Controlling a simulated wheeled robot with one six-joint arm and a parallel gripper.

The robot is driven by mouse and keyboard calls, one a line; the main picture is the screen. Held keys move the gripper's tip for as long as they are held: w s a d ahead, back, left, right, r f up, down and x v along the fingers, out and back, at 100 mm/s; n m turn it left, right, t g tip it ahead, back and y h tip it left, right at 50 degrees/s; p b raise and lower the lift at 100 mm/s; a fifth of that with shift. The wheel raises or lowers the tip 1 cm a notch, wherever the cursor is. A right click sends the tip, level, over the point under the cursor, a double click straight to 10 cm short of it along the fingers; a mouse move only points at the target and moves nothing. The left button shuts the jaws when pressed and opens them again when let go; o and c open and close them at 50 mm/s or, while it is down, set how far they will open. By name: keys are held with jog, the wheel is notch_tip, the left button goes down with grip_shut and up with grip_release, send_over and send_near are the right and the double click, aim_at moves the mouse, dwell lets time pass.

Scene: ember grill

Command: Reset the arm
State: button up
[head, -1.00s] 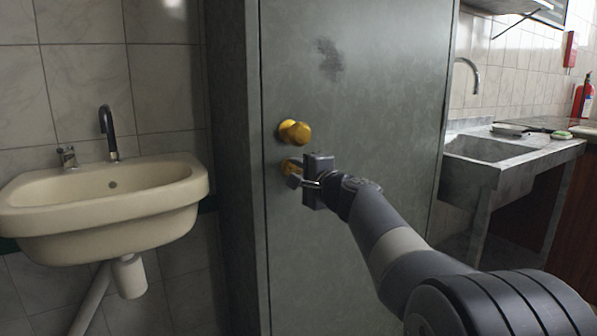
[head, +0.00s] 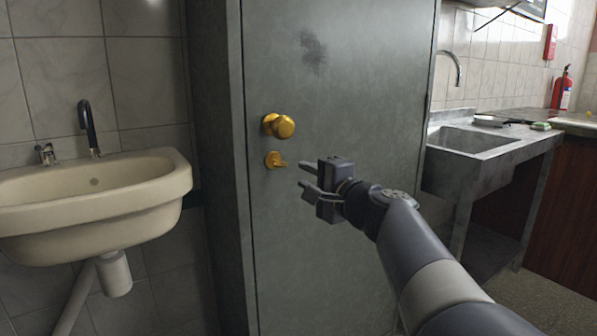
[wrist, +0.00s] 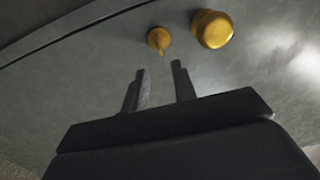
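My gripper (head: 304,178) is held out in front of a grey-green door (head: 345,90), to the right of and a little below a small brass latch (head: 275,160). Its two fingers are apart with nothing between them. In the wrist view my gripper (wrist: 160,75) shows both fingers spread, pointing toward the door. The latch (wrist: 158,40) and a round brass knob (wrist: 212,29) lie beyond the fingertips, apart from them. The knob (head: 279,125) sits just above the latch in the head view. The door looks shut.
A cream washbasin (head: 95,200) with a dark tap (head: 89,128) is on the left wall. A stone sink (head: 475,150) stands on the right, with a red fire extinguisher (head: 562,90) behind it. Some floor (head: 540,300) is clear at the lower right.

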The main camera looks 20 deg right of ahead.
aim_at(283, 163)
jog(key=shift+s+d, duration=0.1)
jog(key=shift+s, duration=0.15)
jog(key=x, duration=1)
jog(key=shift+w+f, duration=0.1)
jog(key=shift+w, duration=0.3)
jog(key=shift+n, duration=0.4)
